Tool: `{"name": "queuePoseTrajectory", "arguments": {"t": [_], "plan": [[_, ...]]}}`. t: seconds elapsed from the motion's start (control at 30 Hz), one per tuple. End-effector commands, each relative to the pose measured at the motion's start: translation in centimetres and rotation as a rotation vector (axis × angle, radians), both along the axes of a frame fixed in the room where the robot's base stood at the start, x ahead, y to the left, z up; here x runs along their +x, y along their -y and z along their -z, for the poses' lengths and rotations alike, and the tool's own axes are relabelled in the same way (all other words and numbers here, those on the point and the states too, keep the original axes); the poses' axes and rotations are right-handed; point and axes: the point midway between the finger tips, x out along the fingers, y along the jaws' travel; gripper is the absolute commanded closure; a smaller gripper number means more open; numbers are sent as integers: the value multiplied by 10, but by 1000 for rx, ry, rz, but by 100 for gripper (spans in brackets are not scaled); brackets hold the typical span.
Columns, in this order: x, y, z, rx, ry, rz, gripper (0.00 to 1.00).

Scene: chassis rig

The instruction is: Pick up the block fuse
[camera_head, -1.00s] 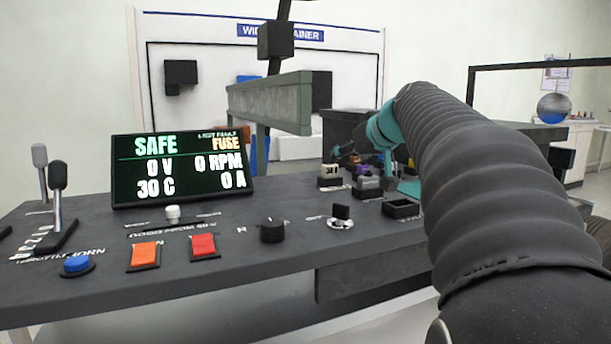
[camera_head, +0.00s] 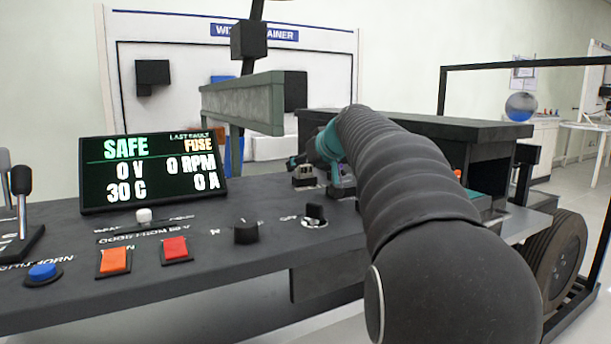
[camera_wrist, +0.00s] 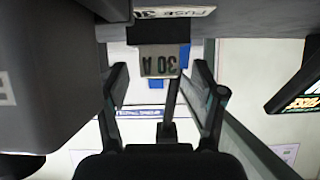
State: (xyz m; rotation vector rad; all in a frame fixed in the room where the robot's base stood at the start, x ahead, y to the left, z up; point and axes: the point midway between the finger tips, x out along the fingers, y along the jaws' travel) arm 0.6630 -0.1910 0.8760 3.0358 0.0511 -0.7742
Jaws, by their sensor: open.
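In the wrist view a pale block marked "30 A" (camera_wrist: 160,65), the block fuse, sits upside down in the picture, against a dark holder (camera_wrist: 160,33). My gripper (camera_wrist: 161,75) is open, with one finger to each side of the block. Gaps show between the block and both fingers, and nothing is held. My arm hides most of the gripper and the nearby holders there.
The console (camera_head: 200,280) carries a lit display (camera_head: 152,172) reading SAFE and FUSE, an orange button (camera_head: 114,260), a red button (camera_head: 175,249) and knobs. A grey-green beam (camera_head: 242,102) stands behind. A wheel (camera_head: 556,258) is at the right.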

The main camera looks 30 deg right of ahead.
Motion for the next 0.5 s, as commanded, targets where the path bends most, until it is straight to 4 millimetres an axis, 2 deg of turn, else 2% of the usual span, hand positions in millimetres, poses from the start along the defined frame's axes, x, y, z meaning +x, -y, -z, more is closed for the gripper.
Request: {"name": "queuePoseTrajectory", "arguments": {"t": [0.03, 0.07, 0.3, 0.5], "plan": [[0, 0, 0, 0, 0, 0, 31], [0, 0, 0, 0, 0, 0, 36], [0, 0, 0, 0, -1, 0, 95], [0, 0, 0, 0, 0, 0, 95]]}}
